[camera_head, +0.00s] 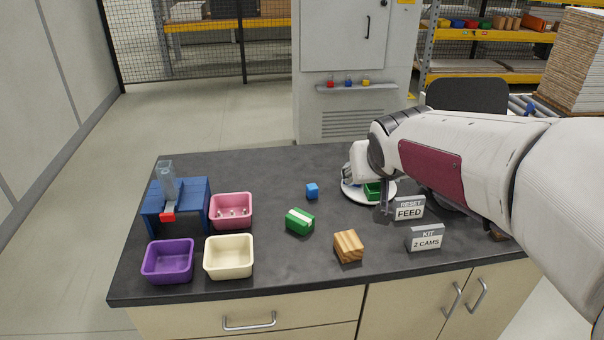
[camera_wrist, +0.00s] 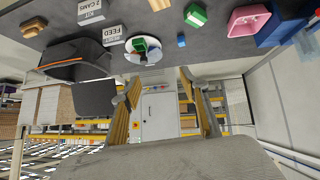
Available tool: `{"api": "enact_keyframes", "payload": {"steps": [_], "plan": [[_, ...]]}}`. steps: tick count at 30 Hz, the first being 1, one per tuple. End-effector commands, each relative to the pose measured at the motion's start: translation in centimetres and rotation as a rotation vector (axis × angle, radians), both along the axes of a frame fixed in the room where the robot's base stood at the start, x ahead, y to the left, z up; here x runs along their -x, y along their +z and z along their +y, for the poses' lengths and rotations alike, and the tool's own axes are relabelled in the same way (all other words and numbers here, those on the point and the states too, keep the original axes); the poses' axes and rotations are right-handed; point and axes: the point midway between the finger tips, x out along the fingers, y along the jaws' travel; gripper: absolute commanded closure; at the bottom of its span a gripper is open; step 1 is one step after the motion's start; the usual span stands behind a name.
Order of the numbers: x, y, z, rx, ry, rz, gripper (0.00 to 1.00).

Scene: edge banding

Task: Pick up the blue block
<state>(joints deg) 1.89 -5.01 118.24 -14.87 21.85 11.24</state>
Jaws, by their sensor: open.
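The blue block (camera_head: 312,191) is a small cube lying alone on the dark table, between the pink bin and the white round plate. It also shows in the wrist view (camera_wrist: 181,41), beyond the fingertips and a little to the right. My gripper (camera_wrist: 160,82) is open and empty, its two fingers spread wide in the wrist view. In the head view my arm reaches in from the right and largely hides the gripper, near the plate and to the right of the blue block. The gripper is apart from the block.
The white plate (camera_head: 351,193) bears a green piece (camera_head: 372,191). A green-and-white block (camera_head: 300,222) and a wooden block (camera_head: 348,246) lie nearer the front. Pink (camera_head: 231,197), purple (camera_head: 146,265) and cream (camera_head: 208,261) bins and a blue fixture (camera_head: 187,188) stand left. Signs (camera_head: 409,213) stand right.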

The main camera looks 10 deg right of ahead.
Motion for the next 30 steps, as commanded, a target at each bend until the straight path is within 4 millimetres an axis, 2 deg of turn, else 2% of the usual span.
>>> {"api": "enact_keyframes", "payload": {"steps": [3,14,23,30], "plan": [[-3.1,-0.5,-0.2,0.006,0.007,-0.025,0.56],[-11.6,-2.4,-0.3,0.011,0.04,-0.111,0.56],[-18.1,-5.1,0.0,0.003,0.077,-0.176,0.56],[-22.7,-8.1,0.5,-0.009,0.116,-0.227,0.56]]}}
